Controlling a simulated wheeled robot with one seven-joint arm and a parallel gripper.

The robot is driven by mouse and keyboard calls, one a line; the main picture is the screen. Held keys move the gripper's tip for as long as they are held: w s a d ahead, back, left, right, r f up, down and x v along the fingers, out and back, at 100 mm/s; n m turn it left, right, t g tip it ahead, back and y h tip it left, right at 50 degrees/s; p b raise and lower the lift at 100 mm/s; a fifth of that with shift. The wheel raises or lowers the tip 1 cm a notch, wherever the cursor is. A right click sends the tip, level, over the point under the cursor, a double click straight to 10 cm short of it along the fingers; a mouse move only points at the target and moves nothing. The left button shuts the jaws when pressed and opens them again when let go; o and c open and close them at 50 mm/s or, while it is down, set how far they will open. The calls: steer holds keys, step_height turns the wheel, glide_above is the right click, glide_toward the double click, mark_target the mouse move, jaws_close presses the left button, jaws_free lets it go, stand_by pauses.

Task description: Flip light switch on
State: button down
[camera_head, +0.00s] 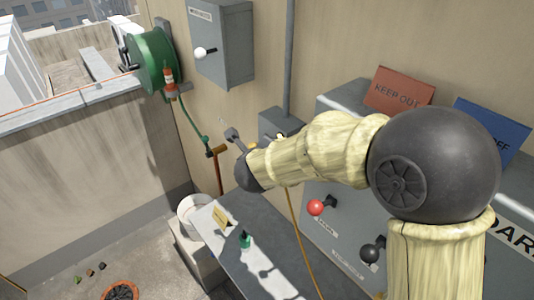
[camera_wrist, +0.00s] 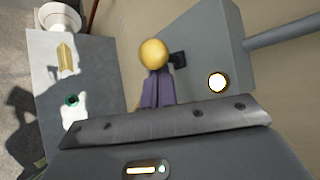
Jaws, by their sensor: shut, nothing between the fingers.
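A small grey wall box (camera_head: 280,121) is partly hidden behind my arm in the head view. In the wrist view the box (camera_wrist: 207,35) has a black lever arm (camera_wrist: 179,59) with a yellow ball knob (camera_wrist: 153,54) and a bright round lamp (camera_wrist: 217,82). The yellow knob also shows in the head view (camera_head: 253,147). My gripper (camera_head: 232,133) is shut and empty beside this knob. In the wrist view its fingers (camera_wrist: 157,78) overlap the knob's lower edge; contact cannot be told. No readable label names the light switch.
A larger grey box (camera_head: 222,40) with a white-knobbed lever (camera_head: 203,52) hangs above left. A green hose reel (camera_head: 152,61) is left of it. A cabinet (camera_head: 335,243) with red (camera_head: 315,208) and black (camera_head: 370,255) knobs stands right. A grey bench (camera_head: 262,218) lies below.

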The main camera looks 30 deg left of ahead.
steer(key=shift+f, duration=0.1)
steer(key=shift+a, duration=0.1)
steer(key=shift+r+p, duration=0.65)
steer(key=shift+r, duration=0.25)
steer(key=s+d+r+p, duration=0.3)
steer(key=s+d+r, duration=0.1)
steer(key=s+r, duration=0.2)
steer(key=shift+d+r+p, duration=0.25)
steer(key=shift+r+p, duration=0.1)
steer(key=shift+r, duration=0.1)
steer(key=shift+w, duration=0.15)
